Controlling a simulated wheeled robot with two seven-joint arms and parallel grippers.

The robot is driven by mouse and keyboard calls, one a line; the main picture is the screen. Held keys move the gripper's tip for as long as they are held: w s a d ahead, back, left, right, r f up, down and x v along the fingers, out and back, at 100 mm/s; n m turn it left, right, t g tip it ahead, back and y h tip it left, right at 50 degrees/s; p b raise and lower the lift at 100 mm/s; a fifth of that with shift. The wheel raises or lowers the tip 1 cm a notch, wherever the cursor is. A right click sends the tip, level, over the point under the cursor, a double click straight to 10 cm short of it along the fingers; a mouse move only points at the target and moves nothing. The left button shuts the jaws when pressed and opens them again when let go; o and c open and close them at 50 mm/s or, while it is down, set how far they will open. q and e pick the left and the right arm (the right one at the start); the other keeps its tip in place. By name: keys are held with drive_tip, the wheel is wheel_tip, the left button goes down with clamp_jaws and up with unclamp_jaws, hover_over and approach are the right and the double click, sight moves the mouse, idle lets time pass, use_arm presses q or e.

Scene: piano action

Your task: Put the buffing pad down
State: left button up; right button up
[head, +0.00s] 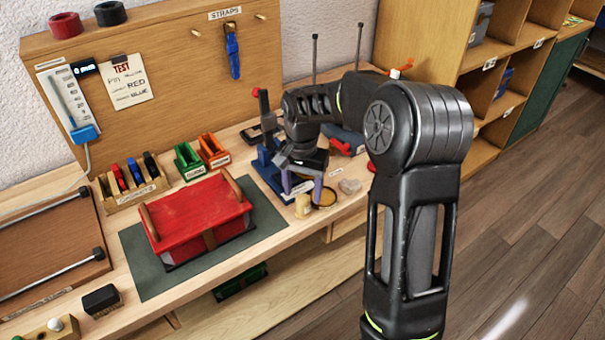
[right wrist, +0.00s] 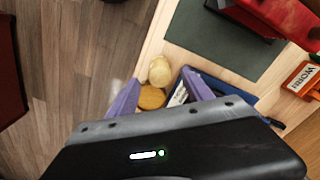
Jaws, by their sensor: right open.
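A round amber-yellow disc with a dark rim (head: 325,198), which looks like the buffing pad, lies on the bench near its front edge. It also shows between the fingers in the right wrist view (right wrist: 152,97). My right gripper (head: 303,187) is open, its purple fingers pointing down close above the bench at the disc. In the right wrist view the fingers (right wrist: 160,95) stand apart, with a gap around the disc. Whether a finger touches it I cannot tell. My left gripper is not in view.
A cream cylinder (head: 303,206) stands just left of the disc, and a pale lump (head: 349,186) lies to its right. A blue holder (head: 270,170) is behind the gripper. A red box (head: 198,217) sits on a dark green mat (head: 150,283) to the left.

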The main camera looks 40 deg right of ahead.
sight(303, 198)
wheel_tip(303, 198, up, 7)
drive_tip(key=shift+f, duration=0.2)
drive_tip(key=shift+s+f, duration=0.1)
idle(0.8)
